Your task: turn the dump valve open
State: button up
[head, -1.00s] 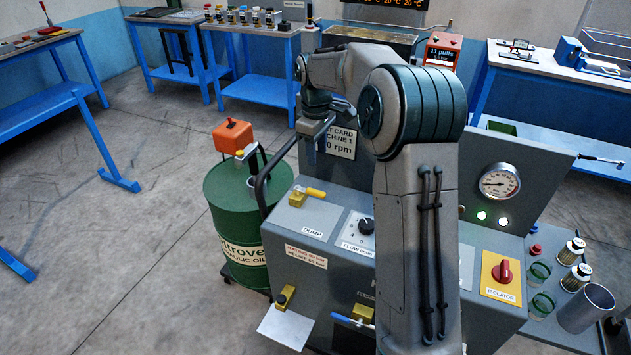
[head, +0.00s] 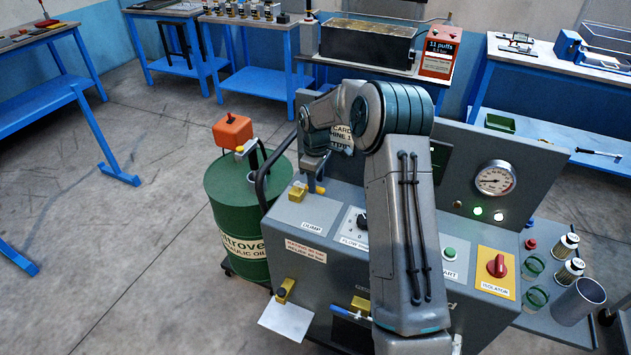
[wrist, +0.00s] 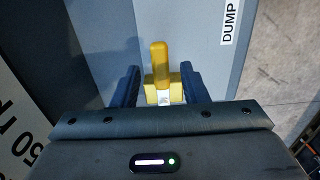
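The dump valve (head: 297,192) has a yellow body and a yellow lever, at the left end of the grey machine's top, above the DUMP label (head: 313,228). In the wrist view the valve's lever (wrist: 160,62) stands between my gripper's two dark blue fingers, with clear gaps on both sides. My gripper (wrist: 161,82) is open around the valve and does not visibly touch it. In the head view my gripper (head: 314,178) is low over the valve and hides the middle of the lever; the yellow lever tip shows just right of the fingers.
A flow knob (head: 361,220), green start button (head: 449,253) and red isolator switch (head: 497,266) are on the same panel. A pressure gauge (head: 495,179) is on the upright back panel. A black cart handle (head: 262,180) and green oil drum (head: 238,205) stand close at the left.

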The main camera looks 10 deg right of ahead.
jog(key=shift+f, duration=0.75)
grip_shut()
